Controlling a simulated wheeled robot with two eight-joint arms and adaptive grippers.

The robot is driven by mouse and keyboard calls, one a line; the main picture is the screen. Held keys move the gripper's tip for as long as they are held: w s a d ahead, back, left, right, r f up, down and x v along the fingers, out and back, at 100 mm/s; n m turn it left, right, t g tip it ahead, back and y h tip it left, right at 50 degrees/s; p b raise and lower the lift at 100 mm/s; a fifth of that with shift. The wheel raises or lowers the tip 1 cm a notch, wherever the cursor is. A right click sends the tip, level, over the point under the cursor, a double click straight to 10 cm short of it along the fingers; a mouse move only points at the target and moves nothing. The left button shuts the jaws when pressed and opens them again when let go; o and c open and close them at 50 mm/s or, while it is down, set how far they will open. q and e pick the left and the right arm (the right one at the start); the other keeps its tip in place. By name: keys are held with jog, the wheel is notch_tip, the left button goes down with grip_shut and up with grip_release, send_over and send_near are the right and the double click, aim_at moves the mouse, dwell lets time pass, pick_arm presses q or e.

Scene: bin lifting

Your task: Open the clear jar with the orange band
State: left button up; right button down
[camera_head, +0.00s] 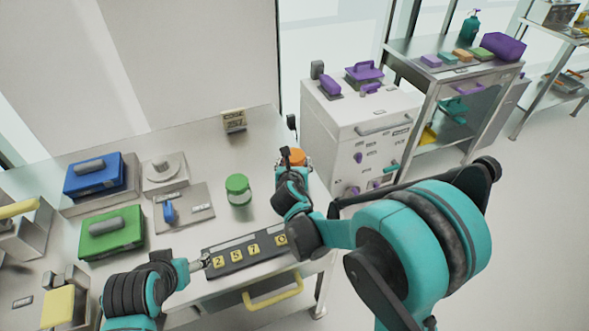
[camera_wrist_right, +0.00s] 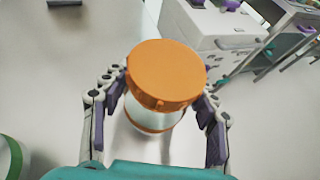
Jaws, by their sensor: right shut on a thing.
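The clear jar with the orange band (camera_wrist_right: 153,121) stands upright in the right wrist view, with a wide orange lid (camera_wrist_right: 167,70) on top. In the head view its orange lid (camera_head: 297,156) shows at the table's right edge, partly hidden by my right gripper. My right gripper (camera_wrist_right: 163,85) has one finger on each side of the jar, near lid height, and is shut on it. My left gripper (camera_head: 197,265) is low in the head view, left of the number panel and apart from the jar. Its fingers are too small and dark to read.
A green-lidded jar (camera_head: 238,189) stands left of the orange one. Blue (camera_head: 93,176) and green (camera_head: 112,232) handled blocks are at the left. A number panel (camera_head: 247,254) sits at the table's front. A white cabinet (camera_head: 365,115) stands beyond the right edge.

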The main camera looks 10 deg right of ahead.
jog(key=shift+f, duration=0.55)
jog(key=shift+f, duration=0.15)
jog(key=shift+c, duration=2.3)
grip_release()
